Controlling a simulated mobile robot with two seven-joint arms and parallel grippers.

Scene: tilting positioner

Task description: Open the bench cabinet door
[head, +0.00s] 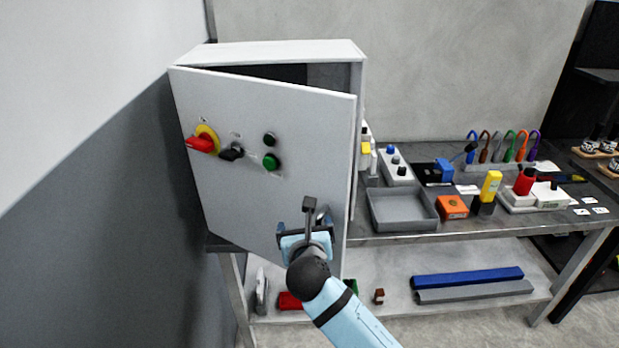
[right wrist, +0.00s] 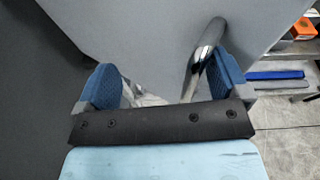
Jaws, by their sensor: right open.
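The bench cabinet (head: 357,75) is a light grey box standing on the left end of the bench. Its door (head: 235,120) is ajar, with its right edge swung out and a dark gap showing along the top. The door also fills much of the right wrist view (right wrist: 130,40). My right gripper (head: 305,228) is open at the door's lower right. A chrome bar handle (right wrist: 204,55) on the door lies between its blue fingers (right wrist: 165,88), close to the right finger. Whether they touch I cannot tell. My left gripper is not in view.
Red (head: 200,144), black and green controls stick out of the door. A grey wall stands close on the left. Right of the cabinet, the bench holds a grey tray (head: 402,210), an orange box (head: 452,207) and several small items. A lower shelf holds bars (head: 467,278).

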